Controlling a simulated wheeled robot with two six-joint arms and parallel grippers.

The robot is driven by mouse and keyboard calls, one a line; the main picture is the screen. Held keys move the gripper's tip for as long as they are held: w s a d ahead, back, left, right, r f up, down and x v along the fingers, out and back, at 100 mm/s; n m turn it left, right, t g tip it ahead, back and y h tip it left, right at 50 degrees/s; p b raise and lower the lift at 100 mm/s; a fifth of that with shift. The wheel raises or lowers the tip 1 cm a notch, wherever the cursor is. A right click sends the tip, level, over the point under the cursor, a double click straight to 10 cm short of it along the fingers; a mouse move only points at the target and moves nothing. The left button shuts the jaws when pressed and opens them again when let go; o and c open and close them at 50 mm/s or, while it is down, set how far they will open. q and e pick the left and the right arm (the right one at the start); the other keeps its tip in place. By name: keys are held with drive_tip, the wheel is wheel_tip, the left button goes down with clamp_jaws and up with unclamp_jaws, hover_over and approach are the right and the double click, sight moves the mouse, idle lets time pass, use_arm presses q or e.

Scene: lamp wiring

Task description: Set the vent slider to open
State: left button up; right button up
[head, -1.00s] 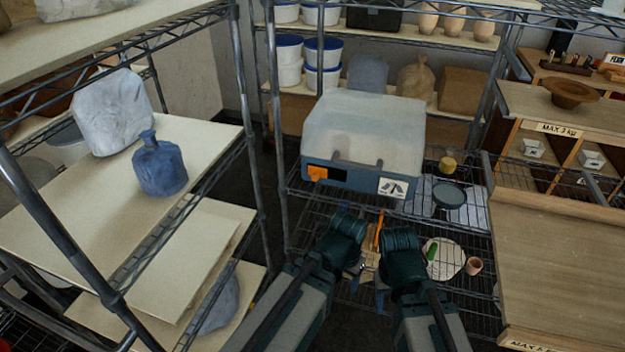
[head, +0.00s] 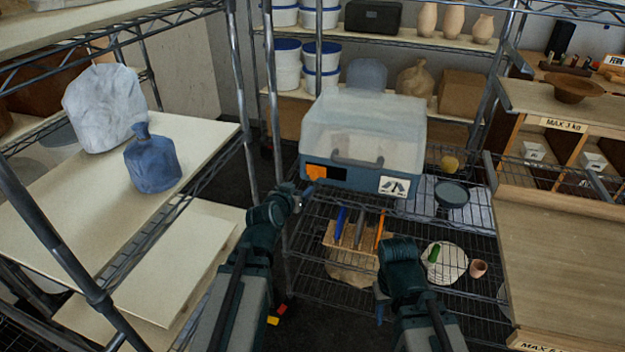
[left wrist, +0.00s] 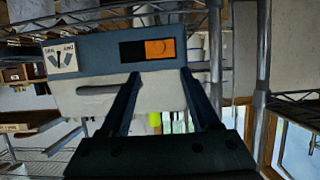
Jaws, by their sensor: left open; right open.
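The blue-grey box (head: 362,183) with a cloudy lid stands on the wire shelf. Its vent slider (head: 317,172) is an orange piece at the left end of a black slot (head: 338,173) on the front panel. The left wrist view shows the box upside down, with the orange slider (left wrist: 160,48) at the right end of the black slot (left wrist: 132,51). My left gripper (head: 306,191) is open, just below and in front of the slider; its fingers (left wrist: 158,85) look empty, and contact cannot be told. My right gripper (head: 379,306) is open, lower down and away from the box.
A label with dark slanted marks (head: 395,187) is on the panel's right, and a handle (head: 357,161) runs across the front. A shelf post (head: 271,100) stands left of the box.

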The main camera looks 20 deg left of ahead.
sight(313, 176)
use_arm(q)
drive_tip(key=b+x, duration=0.5)
drive_tip(key=x, duration=0.9)
drive_tip(key=shift+s+d+f, duration=0.1)
clamp_jaws()
idle(1.1)
